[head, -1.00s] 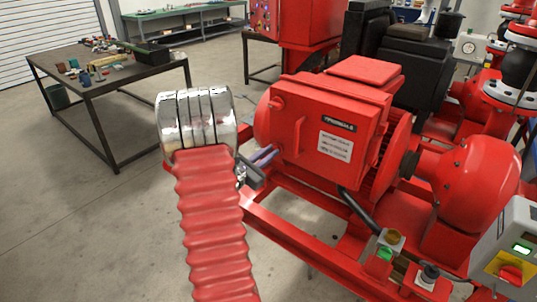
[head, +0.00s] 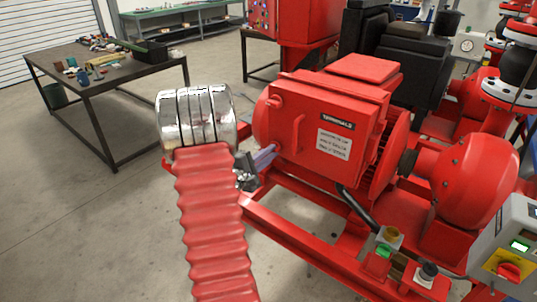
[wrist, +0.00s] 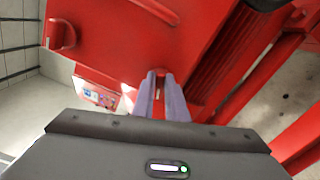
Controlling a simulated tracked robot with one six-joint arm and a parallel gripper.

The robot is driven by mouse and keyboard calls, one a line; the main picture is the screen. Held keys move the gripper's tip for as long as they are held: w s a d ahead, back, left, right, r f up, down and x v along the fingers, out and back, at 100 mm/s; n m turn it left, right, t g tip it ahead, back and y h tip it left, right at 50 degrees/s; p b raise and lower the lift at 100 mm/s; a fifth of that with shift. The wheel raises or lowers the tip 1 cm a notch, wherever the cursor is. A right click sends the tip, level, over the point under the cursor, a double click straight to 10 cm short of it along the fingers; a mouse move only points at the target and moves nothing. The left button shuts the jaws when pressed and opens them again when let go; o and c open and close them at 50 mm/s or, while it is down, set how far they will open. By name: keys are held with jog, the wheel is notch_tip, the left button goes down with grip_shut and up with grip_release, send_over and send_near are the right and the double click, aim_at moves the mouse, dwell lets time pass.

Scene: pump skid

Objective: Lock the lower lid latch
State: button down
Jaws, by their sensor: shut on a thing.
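The red motor has a terminal box (head: 340,115) with a closed-looking red lid. My gripper (head: 272,151) has its pale purple fingers at the lid's lower left corner. In the wrist view the two fingers (wrist: 161,76) reach the lid's lower edge, close together. They are shut on the lower lid latch, which they almost wholly hide, so I cannot tell its angle. The upper lid latch (head: 276,102) is a red knob at the lid's upper left; it also shows in the wrist view (wrist: 61,36).
A lid handle (head: 298,134) stands out right of my fingers. The red skid frame (head: 300,238) runs below. A control box (head: 510,245) stands at the lower right. A workbench (head: 100,75) is farther off at left, with open floor before it.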

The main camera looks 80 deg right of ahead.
jog(key=shift+w+f+m, duration=0.1)
jog(key=shift+f+m, duration=0.1)
jog(key=shift+m, duration=0.75)
jog(key=shift+f+m, duration=0.15)
jog(key=shift+m, duration=0.8)
jog(key=c, duration=1.8)
grip_release()
jog(key=shift+o, duration=0.2)
jog(key=v, duration=1.3)
jog(key=shift+a, duration=0.35)
jog(key=shift+w, duration=0.1)
